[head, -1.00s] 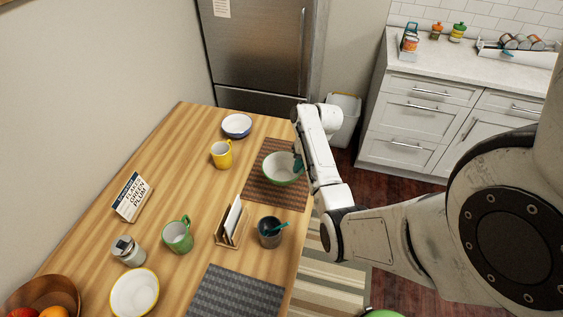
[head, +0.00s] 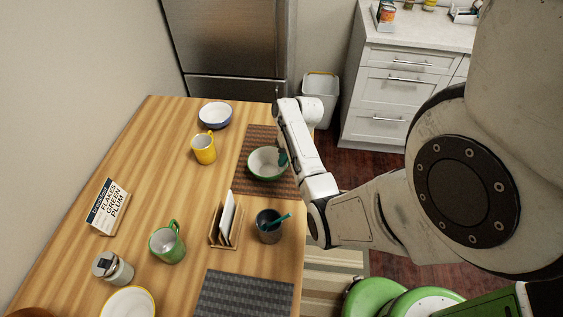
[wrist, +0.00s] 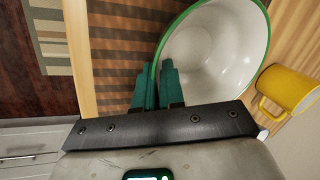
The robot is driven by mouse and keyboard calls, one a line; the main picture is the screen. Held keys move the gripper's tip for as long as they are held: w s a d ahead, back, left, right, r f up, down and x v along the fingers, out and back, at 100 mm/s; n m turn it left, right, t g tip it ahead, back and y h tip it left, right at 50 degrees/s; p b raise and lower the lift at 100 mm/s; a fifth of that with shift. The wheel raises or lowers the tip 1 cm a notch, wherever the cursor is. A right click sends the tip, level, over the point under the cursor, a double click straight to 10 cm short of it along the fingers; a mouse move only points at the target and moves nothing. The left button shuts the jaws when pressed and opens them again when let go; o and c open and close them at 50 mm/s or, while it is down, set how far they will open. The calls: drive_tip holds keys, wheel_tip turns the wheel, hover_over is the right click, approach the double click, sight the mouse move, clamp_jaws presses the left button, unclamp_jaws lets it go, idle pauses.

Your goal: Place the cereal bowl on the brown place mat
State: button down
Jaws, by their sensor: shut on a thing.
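A white bowl with a green rim and outside (head: 266,164) is over the brown place mat (head: 284,187), at the far right side of the table. My gripper (head: 283,157) is shut on the bowl's rim on the right side. In the wrist view the teal fingers (wrist: 159,85) pinch the rim of the bowl (wrist: 215,50), with the brown mat (wrist: 120,60) below. The bowl looks about upright. I cannot tell whether its base touches the mat. A card (head: 107,208) reads "FLAKES GREEN PLUM".
A blue bowl (head: 215,115) and a yellow mug (head: 204,149) stand left of the mat. A napkin holder (head: 225,225), a dark cup (head: 268,226), a green mug (head: 167,244), a jar (head: 113,268), a yellow-rimmed bowl (head: 128,303) and a grey mat (head: 243,296) are nearer.

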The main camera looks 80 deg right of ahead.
drive_tip(key=shift+r, duration=0.1)
drive_tip(key=c, duration=1.2)
unclamp_jaws()
drive_tip(key=shift+c, duration=0.2)
drive_tip(key=p+v, duration=0.1)
drive_tip(key=v, duration=1.1)
